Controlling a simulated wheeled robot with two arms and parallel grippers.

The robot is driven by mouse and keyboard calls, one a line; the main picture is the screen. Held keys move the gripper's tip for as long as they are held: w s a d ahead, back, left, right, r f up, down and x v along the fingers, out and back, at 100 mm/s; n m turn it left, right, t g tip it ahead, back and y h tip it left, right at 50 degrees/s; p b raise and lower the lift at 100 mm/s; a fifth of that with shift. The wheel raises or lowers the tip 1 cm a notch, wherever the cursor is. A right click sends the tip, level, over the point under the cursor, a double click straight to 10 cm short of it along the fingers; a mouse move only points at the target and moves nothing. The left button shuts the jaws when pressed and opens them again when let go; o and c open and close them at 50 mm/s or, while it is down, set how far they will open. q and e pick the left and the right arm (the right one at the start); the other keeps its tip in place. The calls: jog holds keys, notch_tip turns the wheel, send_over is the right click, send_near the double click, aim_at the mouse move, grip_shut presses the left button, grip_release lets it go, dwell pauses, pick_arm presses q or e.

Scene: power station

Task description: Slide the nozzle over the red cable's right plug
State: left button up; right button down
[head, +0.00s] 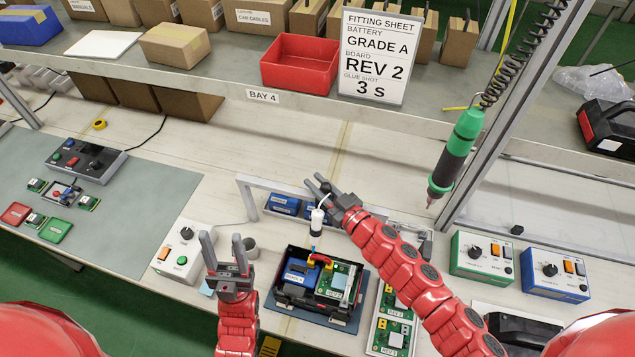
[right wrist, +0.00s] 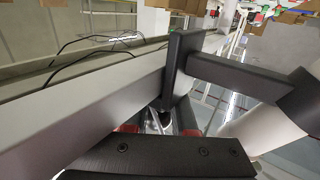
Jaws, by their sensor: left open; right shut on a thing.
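My right gripper (head: 321,187) is shut on a white, bottle-like tool (head: 317,217) with a narrow blue nozzle (head: 313,246) pointing down. The nozzle is over the black case (head: 345,322); whether it touches anything is not clear. The case holds a blue battery (head: 299,272) on the left and a green board (head: 334,284) on the right. A short red cable (head: 320,259) lies at their far ends, close to the nozzle. Its right plug is too small to make out. My left gripper (head: 223,240) is open and empty, left of the case.
A grey metal frame (head: 249,199) with blue batteries (head: 284,204) stands behind the case; its bar may be what crosses the right wrist view. A white button box (head: 177,248) stands left. A green screwdriver (head: 456,152) hangs at right.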

jog(key=shift+w+a+r, duration=0.1)
jog(key=shift+r, duration=0.35)
dwell(0.3)
jog(key=d, duration=0.2)
jog(key=s+d+p, duration=0.1)
jog(key=d, duration=0.1)
jog(key=shift+s+d+r, duration=0.1)
jog(key=shift+d, duration=0.2)
jog(key=c, duration=1.1)
grip_release()
jog(key=o, duration=0.4)
jog(key=shift+s+d+f, duration=0.1)
jog(key=shift+d+f, duration=0.05)
jog(key=shift+f, duration=0.05)
jog(key=shift+s+f, duration=0.1)
jog(key=shift+f, duration=0.05)
